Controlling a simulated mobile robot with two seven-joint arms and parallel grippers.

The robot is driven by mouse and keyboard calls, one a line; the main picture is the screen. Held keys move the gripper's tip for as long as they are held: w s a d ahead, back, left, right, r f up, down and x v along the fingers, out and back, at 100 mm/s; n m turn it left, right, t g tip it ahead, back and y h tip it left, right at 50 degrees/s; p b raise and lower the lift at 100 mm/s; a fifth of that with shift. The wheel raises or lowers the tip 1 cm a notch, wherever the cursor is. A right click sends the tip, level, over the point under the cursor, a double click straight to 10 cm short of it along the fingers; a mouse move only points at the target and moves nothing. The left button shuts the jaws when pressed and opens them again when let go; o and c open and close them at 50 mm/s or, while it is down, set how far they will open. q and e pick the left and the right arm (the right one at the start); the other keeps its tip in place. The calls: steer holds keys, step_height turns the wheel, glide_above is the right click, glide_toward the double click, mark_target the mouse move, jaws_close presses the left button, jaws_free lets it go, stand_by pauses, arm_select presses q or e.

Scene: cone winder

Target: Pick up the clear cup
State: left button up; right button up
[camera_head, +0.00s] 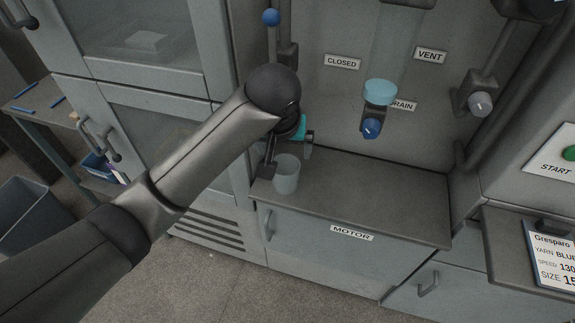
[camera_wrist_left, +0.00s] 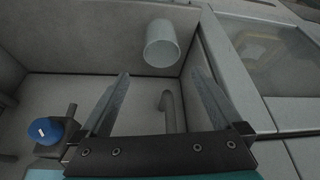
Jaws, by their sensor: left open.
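The clear cup (camera_head: 286,175) stands on the grey ledge (camera_head: 365,197) above the MOTOR door, near the ledge's left end. In the left wrist view the cup (camera_wrist_left: 161,48) shows ahead of the fingertips, roughly centred between them. My left gripper (camera_head: 289,150) is open and empty, just behind and above the cup in the head view. In the left wrist view its two fingers (camera_wrist_left: 160,76) are spread wide, with the cup apart from them. My right gripper is not in view.
A blue-knobbed valve (camera_head: 371,127) with a pale cyan cap (camera_head: 380,92) is right of the gripper. A grey knob (camera_head: 480,103) is further right. The cabinet (camera_head: 150,135) borders the ledge on the left. The ledge right of the cup is clear.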

arm_select(q)
steer(key=b, duration=0.2)
glide_toward(286, 170)
steer(key=s, duration=0.2)
steer(key=b+x, duration=0.2)
steer(key=x, duration=0.4)
steer(key=shift+w+b, duration=0.2)
steer(key=shift+b, duration=0.15)
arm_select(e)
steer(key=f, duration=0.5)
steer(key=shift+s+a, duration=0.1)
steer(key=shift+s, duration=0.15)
arm_select(q)
steer(key=c, duration=1.1)
steer(key=shift+o, duration=0.2)
steer(key=shift+r, duration=0.1)
